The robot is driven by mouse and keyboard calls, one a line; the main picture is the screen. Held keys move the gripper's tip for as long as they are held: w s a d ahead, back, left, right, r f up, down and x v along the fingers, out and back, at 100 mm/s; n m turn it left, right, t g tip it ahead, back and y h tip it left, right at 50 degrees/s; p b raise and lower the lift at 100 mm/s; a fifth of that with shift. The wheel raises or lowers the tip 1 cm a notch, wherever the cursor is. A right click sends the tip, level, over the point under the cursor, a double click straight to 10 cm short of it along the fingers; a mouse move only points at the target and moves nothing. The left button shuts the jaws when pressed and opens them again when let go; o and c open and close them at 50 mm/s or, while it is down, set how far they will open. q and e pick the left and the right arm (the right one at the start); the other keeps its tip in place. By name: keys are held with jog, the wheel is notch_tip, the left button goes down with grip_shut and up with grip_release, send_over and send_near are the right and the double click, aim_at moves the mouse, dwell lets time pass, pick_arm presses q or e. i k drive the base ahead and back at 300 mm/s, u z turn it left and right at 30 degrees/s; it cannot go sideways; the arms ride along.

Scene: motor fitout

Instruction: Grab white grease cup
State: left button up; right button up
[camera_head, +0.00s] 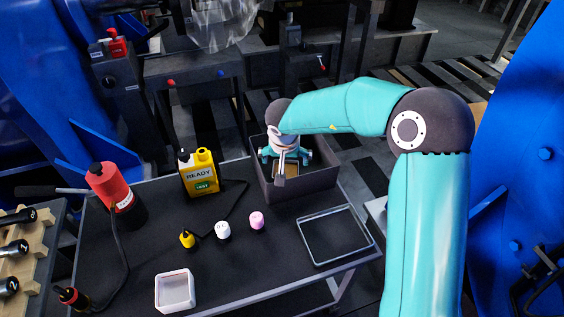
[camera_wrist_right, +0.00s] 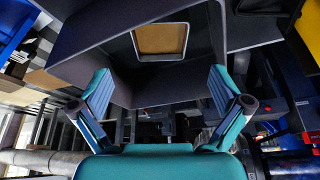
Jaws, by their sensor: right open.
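The white grease cup (camera_head: 223,230) stands on the dark table top, between a small yellow cup (camera_head: 187,239) on its left and a pink cup (camera_head: 257,220) on its right. My right gripper (camera_head: 282,167) is over the dark bin behind and right of the cups, apart from the white cup. In the right wrist view, my right gripper (camera_wrist_right: 168,92) is open with nothing between its fingers, and the bin (camera_wrist_right: 100,33) with a tan square patch lies beyond them. The white cup does not show in that view. My left gripper is not in view.
The open dark bin (camera_head: 322,181) stands at the table's back right. A clear-rimmed tray (camera_head: 318,262) and a small white tray (camera_head: 175,307) lie in front. A cable runs near the yellow cup.

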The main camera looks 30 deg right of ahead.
aim_at(175, 290)
jog(key=k, duration=1)
